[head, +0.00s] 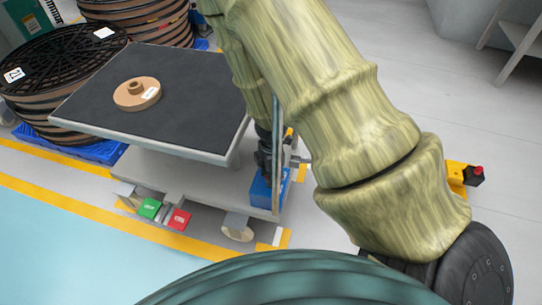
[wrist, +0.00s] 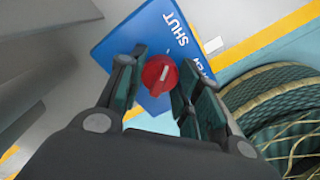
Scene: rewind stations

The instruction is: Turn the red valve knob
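The red valve knob (wrist: 159,76) sits on a blue plate (wrist: 140,33) in the wrist view. The plate reads SHUT at the top and has a partly covered OPEN label at the right. A pale mark on the knob points up, roughly toward SHUT. My gripper (wrist: 160,85) is open, with one finger on each side of the knob; I cannot tell whether either finger touches it. In the head view my gripper (head: 265,157) points down at the blue valve box (head: 268,192), beside a grey post. The knob is hidden there.
A cart with a dark top (head: 165,85) carries a small cardboard-coloured spool (head: 137,94) left of my arm. Green (head: 149,208) and red (head: 180,219) pedals are below it.

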